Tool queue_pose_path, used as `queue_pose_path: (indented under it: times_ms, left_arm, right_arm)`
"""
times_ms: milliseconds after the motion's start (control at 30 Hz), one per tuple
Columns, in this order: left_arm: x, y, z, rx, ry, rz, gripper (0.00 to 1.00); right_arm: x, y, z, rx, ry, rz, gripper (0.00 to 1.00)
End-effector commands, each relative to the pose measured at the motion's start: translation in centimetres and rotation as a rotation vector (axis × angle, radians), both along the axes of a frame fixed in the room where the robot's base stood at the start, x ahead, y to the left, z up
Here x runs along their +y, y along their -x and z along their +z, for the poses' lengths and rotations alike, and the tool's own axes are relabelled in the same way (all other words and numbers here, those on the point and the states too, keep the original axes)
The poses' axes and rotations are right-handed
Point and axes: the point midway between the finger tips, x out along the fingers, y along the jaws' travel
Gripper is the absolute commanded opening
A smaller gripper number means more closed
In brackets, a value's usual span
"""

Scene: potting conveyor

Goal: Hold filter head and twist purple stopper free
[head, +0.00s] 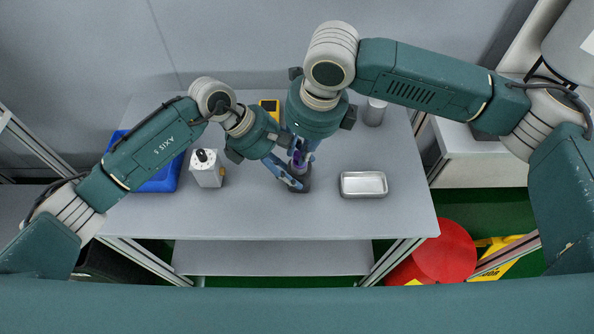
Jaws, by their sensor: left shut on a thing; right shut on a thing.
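The purple stopper (299,161) shows as a small purple patch between my two grippers near the middle of the table. The dark filter head (301,184) stands at the same place, just below the stopper in the picture, and is largely covered by my grippers. My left gripper (298,177) reaches in from the left and is shut on the filter head. My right gripper (301,153) points down from above and is shut on the purple stopper. The exact finger contacts are small and partly hidden.
An empty metal tray (363,194) lies to the right. A pale box with a black knob (207,170) and a blue bin (160,183) are left. A yellow device (269,106) and a grey cylinder (375,112) stand behind. The front of the grey table (230,222) is clear.

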Motion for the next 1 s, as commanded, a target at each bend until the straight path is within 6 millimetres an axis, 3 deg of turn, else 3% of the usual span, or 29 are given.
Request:
queue_pose_path:
  times_ms: [167,367,400,500,833,1000]
  left_arm:
    - [0.1,0.0,-0.1,0.001,-0.003,0.001,0.36]
    - [0.1,0.0,-0.1,0.000,-0.003,0.000,0.36]
    - [0.1,0.0,-0.1,0.000,-0.003,0.000,0.36]
    - [0.1,0.0,-0.1,0.001,-0.003,-0.001,0.36]
    - [0.1,0.1,-0.1,0.002,-0.003,-0.001,0.36]
    - [0.1,0.1,-0.1,0.002,-0.003,-0.001,0.36]
  right_arm:
    - [-0.3,-0.2,-0.1,-0.001,0.003,0.133,0.00]
    - [-0.3,-0.2,-0.1,-0.001,0.004,0.147,0.00]
    - [-0.3,-0.2,-0.1,-0.001,0.004,0.147,0.22]
    - [-0.3,-0.2,-0.1,-0.001,0.003,0.146,0.40]
    - [-0.1,-0.2,0.1,-0.002,-0.001,0.148,0.40]
    - [-0.4,0.0,2.0,-0.004,-0.002,0.149,0.40]
